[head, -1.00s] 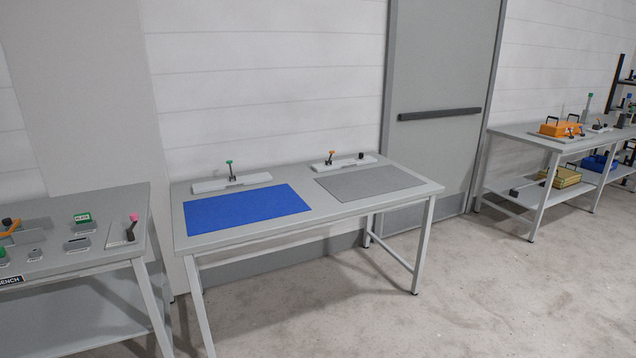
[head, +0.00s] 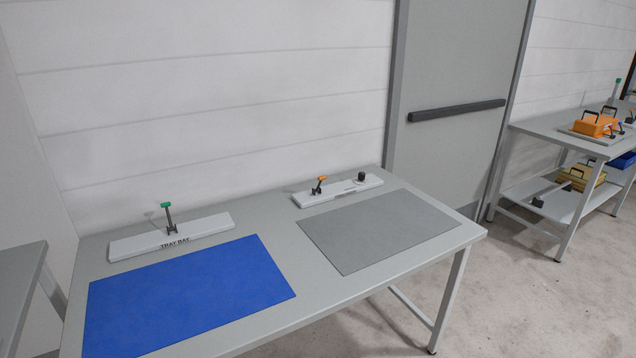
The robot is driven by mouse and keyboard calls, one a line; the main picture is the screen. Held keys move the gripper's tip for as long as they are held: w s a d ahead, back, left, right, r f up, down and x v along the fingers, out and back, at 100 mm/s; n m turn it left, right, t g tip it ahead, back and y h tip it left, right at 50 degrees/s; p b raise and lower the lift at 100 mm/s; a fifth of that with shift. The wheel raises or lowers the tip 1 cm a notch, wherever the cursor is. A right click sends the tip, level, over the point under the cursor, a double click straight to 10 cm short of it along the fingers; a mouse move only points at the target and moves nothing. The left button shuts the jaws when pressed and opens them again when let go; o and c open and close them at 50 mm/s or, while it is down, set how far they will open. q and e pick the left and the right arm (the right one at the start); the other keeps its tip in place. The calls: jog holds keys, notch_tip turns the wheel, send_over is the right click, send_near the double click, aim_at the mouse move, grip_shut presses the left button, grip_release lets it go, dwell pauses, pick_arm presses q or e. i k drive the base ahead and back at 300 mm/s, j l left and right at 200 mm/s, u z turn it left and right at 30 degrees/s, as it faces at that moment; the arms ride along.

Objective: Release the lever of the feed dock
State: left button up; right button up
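A table in front of me carries two white bases at its back edge. The left base (head: 133,246) is lettered "TRAY BAY" and has a dark upright lever with a green tip (head: 168,217). Neither of my grippers is in view.
A blue mat (head: 190,298) and a grey mat (head: 378,230) lie bare on the table (head: 292,268). A grey door with a dark bar (head: 457,110) stands behind. Another table at right holds an orange case (head: 597,124). Open floor (head: 500,300) lies at front right.

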aim_at(324, 177)
jog(key=i+l, duration=0.2)
jog(key=l, duration=0.15)
jog(key=i+l+u, duration=0.1)
jog(key=l, duration=0.25)
jog(key=i+l+u, duration=0.1)
jog(key=i+l, duration=0.15)
jog(key=l, duration=0.15)
jog(key=i+l, duration=0.15)
jog(key=l, duration=0.25)
jog(key=i+l+u, duration=0.1)
jog(key=l, duration=0.25)
jog(key=i+l, duration=0.25)
jog(key=l, duration=0.2)
jog(key=i+l+u, duration=0.1)
jog(key=l, duration=0.25)
